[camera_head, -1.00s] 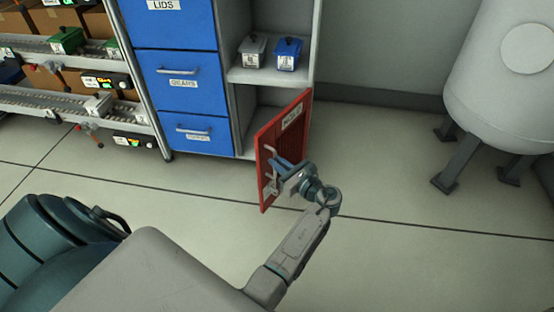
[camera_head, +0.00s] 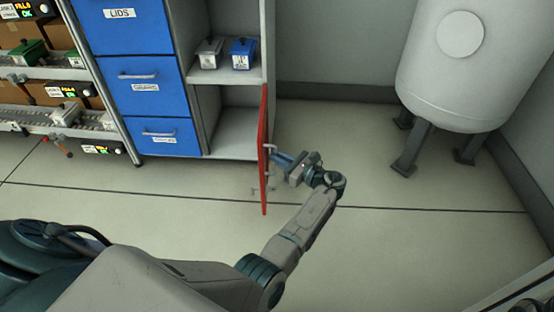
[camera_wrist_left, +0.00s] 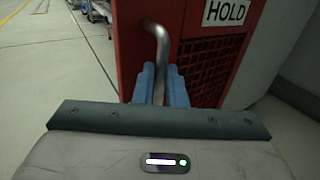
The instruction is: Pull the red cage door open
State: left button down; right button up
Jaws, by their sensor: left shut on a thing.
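The red cage door (camera_head: 264,120) stands swung out from the right side of the grey cabinet and shows nearly edge-on in the head view. In the left wrist view, the red door (camera_wrist_left: 133,45) has a dark mesh panel and a white HOLD label (camera_wrist_left: 227,12). Its grey bar handle (camera_wrist_left: 162,45) runs down between the blue fingers of my left gripper (camera_wrist_left: 161,85), which is shut on it. In the head view my left gripper (camera_head: 279,161) is on the right of the door, at the handle. My right gripper is not in view.
Blue drawers (camera_head: 150,89) stand left of the open cabinet shelf (camera_head: 230,76), which holds a grey box (camera_head: 208,53) and a blue box (camera_head: 242,54). A white tank on legs (camera_head: 462,80) stands at the right. The floor (camera_head: 420,225) between door and tank is clear.

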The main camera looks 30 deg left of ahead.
pick_arm(q)
jog(key=shift+w+a+r, duration=0.3)
jog(key=shift+a+r, duration=0.05)
jog(key=c, duration=1.7)
grip_release()
jog(key=shift+o, duration=1)
jog(key=shift+f, duration=0.35)
jog(key=shift+s, duration=0.15)
